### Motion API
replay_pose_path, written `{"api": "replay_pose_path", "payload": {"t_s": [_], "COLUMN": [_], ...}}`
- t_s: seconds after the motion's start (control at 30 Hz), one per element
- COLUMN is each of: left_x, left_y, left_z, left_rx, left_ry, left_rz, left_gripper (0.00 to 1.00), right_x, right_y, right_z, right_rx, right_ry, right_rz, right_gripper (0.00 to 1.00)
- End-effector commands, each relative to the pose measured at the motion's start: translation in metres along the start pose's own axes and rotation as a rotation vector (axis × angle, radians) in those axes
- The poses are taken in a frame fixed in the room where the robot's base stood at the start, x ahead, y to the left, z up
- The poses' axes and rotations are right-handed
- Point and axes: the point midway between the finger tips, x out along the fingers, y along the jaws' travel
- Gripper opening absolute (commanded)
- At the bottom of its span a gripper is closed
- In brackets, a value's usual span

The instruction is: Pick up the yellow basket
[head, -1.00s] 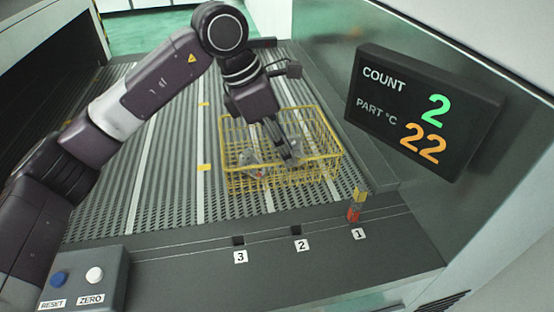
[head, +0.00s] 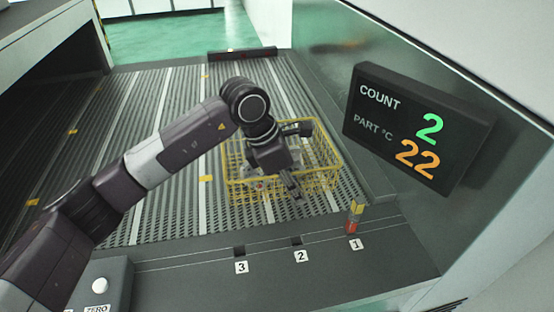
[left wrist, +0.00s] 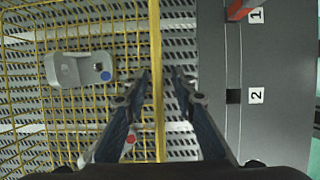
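The yellow basket (head: 330,158) is a wire basket standing on the slatted grey conveyor. In the left wrist view its rim (left wrist: 157,40) runs up between my left fingers. My left gripper (head: 293,192) is at the basket's near side, pointing down; in the left wrist view it (left wrist: 160,76) is open, with a gap on each side of the rim. A grey casting with a blue dot (left wrist: 72,71) lies inside the basket. Another casting with a red dot is partly hidden behind a finger. My right gripper is in neither view.
A black display (head: 415,125) reading COUNT 2 and PART °C 22 is at the right. A dark front ledge (head: 200,272) has slots numbered 1 to 3, with a small red-and-yellow piece (head: 354,217) at slot 1. Conveyor left of the basket is clear.

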Motion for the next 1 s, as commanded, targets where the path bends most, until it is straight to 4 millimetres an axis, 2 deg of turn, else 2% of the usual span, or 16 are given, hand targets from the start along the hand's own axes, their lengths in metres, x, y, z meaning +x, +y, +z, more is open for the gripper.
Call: {"api": "replay_pose_path", "payload": {"t_s": [0.13, 0.37, 1.0], "left_x": [0.0005, 0.0002, -0.0018], "left_y": [0.0001, 0.0002, 0.0010], "left_z": [-0.0004, -0.0005, 0.0003], "left_rx": [0.000, -0.001, 0.001], "left_ry": [0.000, 0.001, -0.002], "left_rz": [0.000, 0.000, 0.003], "left_gripper": [0.25, 0.00, 0.00], "right_x": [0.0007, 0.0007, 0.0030], "right_y": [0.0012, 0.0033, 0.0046], "right_z": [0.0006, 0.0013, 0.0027], "right_rx": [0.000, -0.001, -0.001], "right_ry": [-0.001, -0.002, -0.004], "right_rz": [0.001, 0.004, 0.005], "right_gripper": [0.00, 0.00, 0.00]}}
